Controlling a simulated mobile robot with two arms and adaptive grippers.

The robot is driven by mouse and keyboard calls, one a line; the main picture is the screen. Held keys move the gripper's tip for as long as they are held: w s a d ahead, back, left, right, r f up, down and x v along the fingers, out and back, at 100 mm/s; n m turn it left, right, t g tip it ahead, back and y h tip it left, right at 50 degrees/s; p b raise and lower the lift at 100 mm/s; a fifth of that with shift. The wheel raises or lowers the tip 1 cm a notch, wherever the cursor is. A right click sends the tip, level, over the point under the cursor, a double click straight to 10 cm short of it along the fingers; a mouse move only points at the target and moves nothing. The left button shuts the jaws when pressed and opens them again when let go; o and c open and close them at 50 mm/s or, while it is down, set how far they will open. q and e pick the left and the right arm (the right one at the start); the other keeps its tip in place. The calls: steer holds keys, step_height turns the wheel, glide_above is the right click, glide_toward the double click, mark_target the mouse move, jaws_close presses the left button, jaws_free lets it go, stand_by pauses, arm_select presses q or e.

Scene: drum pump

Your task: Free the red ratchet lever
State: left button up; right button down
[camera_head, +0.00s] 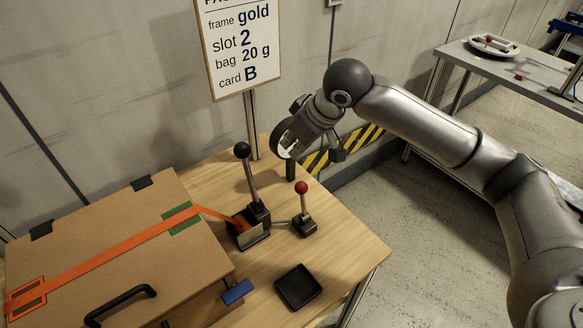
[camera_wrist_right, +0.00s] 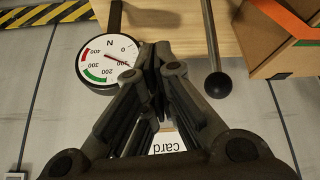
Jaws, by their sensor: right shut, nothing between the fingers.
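The red-knobbed lever (camera_head: 302,188) stands upright on a small dark base on the wooden table, linked by a thin rod to the ratchet block (camera_head: 250,230). A taller lever with a black knob (camera_head: 242,150) rises from that block; its knob also shows in the right wrist view (camera_wrist_right: 217,85). An orange strap (camera_head: 120,250) runs from the block across the cardboard box (camera_head: 75,230). My right gripper (camera_head: 296,138) is shut and empty, above the table's back edge, up and behind the red lever; its closed fingers (camera_wrist_right: 155,58) show in the wrist view. My left gripper is out of view.
A round dial gauge (camera_wrist_right: 108,56) on a dark post (camera_head: 290,168) is close beside my right gripper. A sign (camera_head: 238,45) stands behind the table. A black tray (camera_head: 298,287) and a blue piece (camera_head: 237,291) are near the front. The table's right front is clear.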

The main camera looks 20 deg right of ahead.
steer(key=p+x, duration=0.1)
steer(key=x, duration=0.9)
steer(key=s, duration=0.1)
steer(key=s+d, duration=0.1)
steer(key=s+d+p, duration=0.1)
steer(key=shift+s+f, duration=0.2)
steer(key=shift+f, duration=0.2)
